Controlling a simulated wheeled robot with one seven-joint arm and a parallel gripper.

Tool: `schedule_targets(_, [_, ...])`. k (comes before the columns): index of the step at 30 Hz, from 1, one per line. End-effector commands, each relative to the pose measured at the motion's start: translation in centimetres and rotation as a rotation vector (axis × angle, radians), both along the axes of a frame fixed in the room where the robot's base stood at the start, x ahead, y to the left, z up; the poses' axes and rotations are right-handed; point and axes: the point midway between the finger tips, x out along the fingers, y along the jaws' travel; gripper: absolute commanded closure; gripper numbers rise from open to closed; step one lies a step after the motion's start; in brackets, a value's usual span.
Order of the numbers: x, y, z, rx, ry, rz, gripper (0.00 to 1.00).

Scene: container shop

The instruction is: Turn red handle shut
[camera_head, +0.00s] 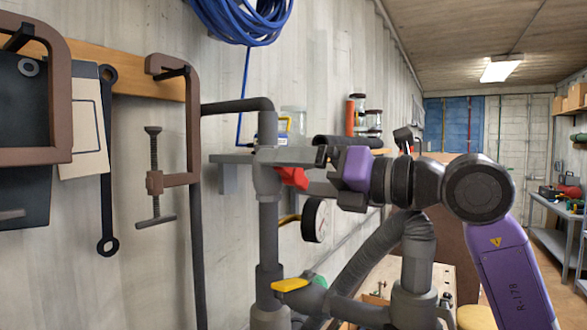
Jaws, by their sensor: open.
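The red handle (293,177) sits on the grey vertical pipe (267,225) in the middle of the view, near its upper fitting. It slants down to the right, and part of it is hidden behind my gripper. My gripper (322,157), at the end of the purple and dark grey arm, reaches in from the right.
A pressure gauge (314,220) hangs right of the pipe. A yellow handle (290,285) is lower on the pipework. A shelf (232,158) with jars is behind. Clamps (175,180) hang on the left wall, and a blue hose coil (240,18) above. An aisle and workbench (548,205) lie at the right.

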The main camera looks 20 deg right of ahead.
Motion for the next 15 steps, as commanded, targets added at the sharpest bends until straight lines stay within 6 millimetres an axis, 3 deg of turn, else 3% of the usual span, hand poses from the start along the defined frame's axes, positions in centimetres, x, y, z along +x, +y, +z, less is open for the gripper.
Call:
schedule_targets(9, [0.25,0.14,-0.06,0.0,0.0,-0.001,0.02])
schedule_targets(15, [0.24,0.13,-0.06,0.0,0.0,-0.001,0.41])
